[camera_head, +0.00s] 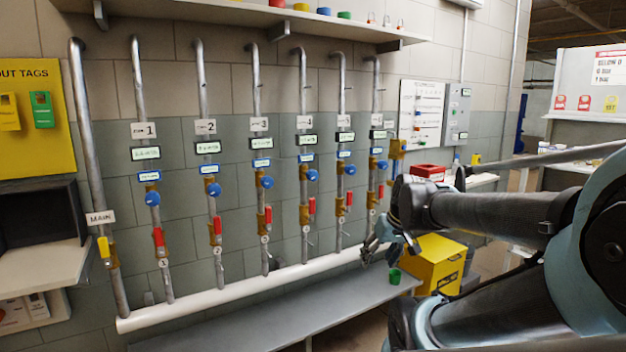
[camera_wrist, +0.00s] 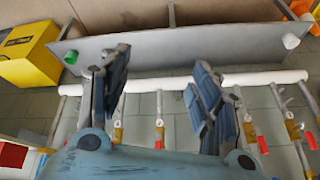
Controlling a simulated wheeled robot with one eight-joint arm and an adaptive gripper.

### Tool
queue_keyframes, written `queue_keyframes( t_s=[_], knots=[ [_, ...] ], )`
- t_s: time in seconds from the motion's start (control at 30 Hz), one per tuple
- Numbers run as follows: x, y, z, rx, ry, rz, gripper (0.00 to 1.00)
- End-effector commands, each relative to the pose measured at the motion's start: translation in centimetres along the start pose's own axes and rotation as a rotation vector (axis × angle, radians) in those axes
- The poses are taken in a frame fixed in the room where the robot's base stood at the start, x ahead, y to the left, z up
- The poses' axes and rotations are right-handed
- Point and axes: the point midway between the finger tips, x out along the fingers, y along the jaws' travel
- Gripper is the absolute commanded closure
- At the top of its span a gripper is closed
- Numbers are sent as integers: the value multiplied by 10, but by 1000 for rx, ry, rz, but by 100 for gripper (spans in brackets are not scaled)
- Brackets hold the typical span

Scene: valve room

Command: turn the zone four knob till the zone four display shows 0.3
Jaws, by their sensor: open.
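The zone four knob (camera_head: 311,175) is a round blue knob on the fourth numbered pipe in the head view. The zone four display (camera_head: 307,140) is a small dark panel with green text above it; its digits are too small to read. A plate marked 4 (camera_head: 304,122) sits above the display. My gripper (camera_head: 376,246) is low and to the right of the knob, in front of the lower ends of the right-hand pipes, apart from the knob. In the wrist view my gripper (camera_wrist: 160,85) shows two spread fingers with nothing between them.
Similar pipes with blue knobs and red-handled valves stand on both sides. A white horizontal pipe (camera_head: 240,290) runs along the wall's foot above a grey bench (camera_head: 270,320). A green cup (camera_head: 395,276) stands on the bench's right end, near a yellow box (camera_head: 436,262).

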Motion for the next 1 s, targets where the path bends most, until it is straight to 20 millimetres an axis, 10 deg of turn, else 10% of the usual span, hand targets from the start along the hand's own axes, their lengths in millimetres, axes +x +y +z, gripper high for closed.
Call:
queue_keyframes(
  t_s=[0.6,1.0],
  knots=[
    [-33,-55,-303,-322,602,-165,42],
    [-35,-59,-367,-355,734,-145,42]
  ],
)
